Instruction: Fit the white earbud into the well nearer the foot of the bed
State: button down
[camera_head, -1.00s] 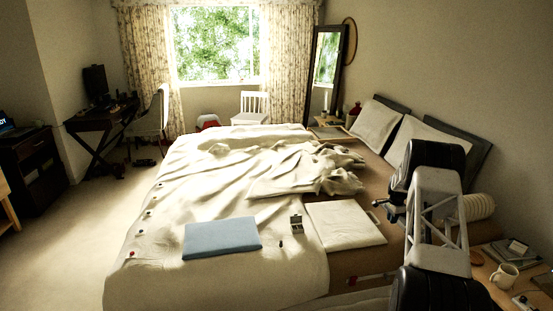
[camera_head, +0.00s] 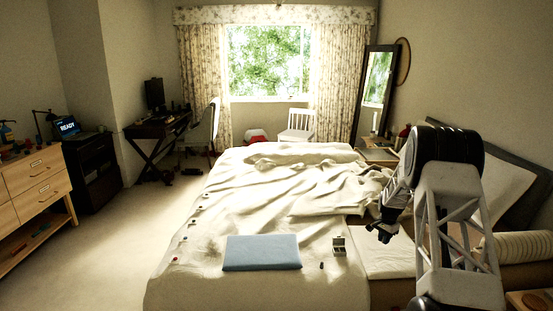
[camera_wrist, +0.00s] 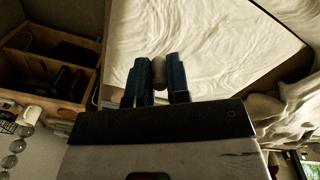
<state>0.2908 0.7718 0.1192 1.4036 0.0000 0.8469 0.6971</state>
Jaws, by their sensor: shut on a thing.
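A small white case (camera_head: 339,246) with its lid up stands on the bed, right of the blue folded item. Its wells are too small to make out. My gripper (camera_head: 381,233) is right of the case in the head view, pointing down and left, apart from it. In the wrist view my gripper (camera_wrist: 158,82) has its blue fingers shut on a pale rounded thing, the white earbud (camera_wrist: 159,68). Part of the earbud is hidden between the fingers.
A blue folded item (camera_head: 262,252) lies left of the case. A small dark object (camera_head: 321,265) lies just before the case. A flat pale pillow or cloth (camera_head: 385,258) lies to its right. Several small objects line the bed's left edge. Rumpled bedding (camera_head: 330,190) rises behind.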

jog(key=s+a+r+n, duration=0.2)
jog(key=s+a, duration=0.1)
jog(key=a, duration=0.7)
jog(key=s+a+r+n, duration=0.1)
jog(key=s+a+n, duration=0.2)
jog(key=a, duration=0.6)
jog(key=s+a+r+n, duration=0.2)
jog(key=s+a+n, duration=0.1)
jog(key=a, duration=0.7)
jog(key=shift+s+a+r, duration=0.15)
jog(key=shift+a+r, duration=0.15)
jog(key=shift+m, duration=0.6)
jog(key=d+f, duration=0.9)
jog(key=f, duration=0.1)
jog(key=shift+w+d+f, duration=0.1)
jog(key=shift+w, duration=0.3)
send_over(339, 252)
jog(key=w, duration=0.2)
jog(key=shift+s+a+f, duration=0.1)
jog(key=shift+a+f, duration=0.25)
jog(key=shift+f, duration=0.4)
